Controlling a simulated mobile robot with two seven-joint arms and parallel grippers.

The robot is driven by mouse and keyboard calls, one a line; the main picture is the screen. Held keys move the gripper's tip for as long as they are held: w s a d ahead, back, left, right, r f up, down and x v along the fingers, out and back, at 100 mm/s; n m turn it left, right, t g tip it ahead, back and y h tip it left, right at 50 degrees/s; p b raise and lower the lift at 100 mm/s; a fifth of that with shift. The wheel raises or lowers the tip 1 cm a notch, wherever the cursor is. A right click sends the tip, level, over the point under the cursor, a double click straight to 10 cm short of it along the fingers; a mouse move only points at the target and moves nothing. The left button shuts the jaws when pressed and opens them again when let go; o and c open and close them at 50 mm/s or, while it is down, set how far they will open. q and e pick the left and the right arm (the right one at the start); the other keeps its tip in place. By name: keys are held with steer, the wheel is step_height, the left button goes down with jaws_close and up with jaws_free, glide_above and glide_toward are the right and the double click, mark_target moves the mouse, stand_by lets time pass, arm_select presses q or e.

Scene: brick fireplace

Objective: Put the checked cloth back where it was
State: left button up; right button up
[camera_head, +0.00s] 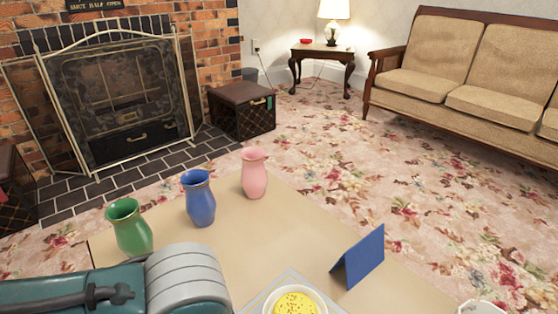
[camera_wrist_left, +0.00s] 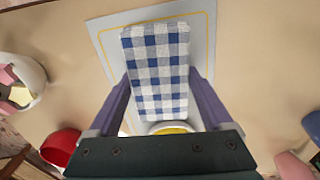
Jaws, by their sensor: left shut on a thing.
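The blue-and-white checked cloth (camera_wrist_left: 158,75) is in the middle of the left wrist view, between the two purple fingers of my left gripper (camera_wrist_left: 162,82), which is shut on it. Behind the cloth is a light grey mat (camera_wrist_left: 108,42) with a yellow outline; I cannot tell whether the cloth touches it. A bowl of yellow food (camera_wrist_left: 170,128) shows partly behind my gripper's body. In the head view the bowl (camera_head: 296,302) sits on the mat (camera_head: 258,303) at the bottom edge. My left arm is at lower left there; the cloth and both grippers are out of that view.
Green (camera_head: 128,228), blue (camera_head: 199,199) and pink (camera_head: 254,173) vases stand along the table's far left side. A blue folded card (camera_head: 360,259) stands right of the bowl. A white container (camera_wrist_left: 25,82) and a red object (camera_wrist_left: 61,148) are left in the wrist view. Bare table (camera_head: 300,215) lies between vases and card.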

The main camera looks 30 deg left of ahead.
arm_select(q)
steer(key=o, duration=1.1)
steer(key=shift+o, duration=0.2)
steer(key=s+d+r+t+h+p, duration=0.25)
steer(key=r+p, duration=0.45)
steer(key=r, duration=0.9)
steer(key=s+a+r+n+t+y, duration=0.1)
steer(key=s+a+r+n+y, duration=0.1)
steer(key=a+r, duration=0.3)
steer(key=shift+s+a+n, duration=0.2)
steer(key=shift+a+n, duration=0.1)
steer(key=shift+a, duration=0.25)
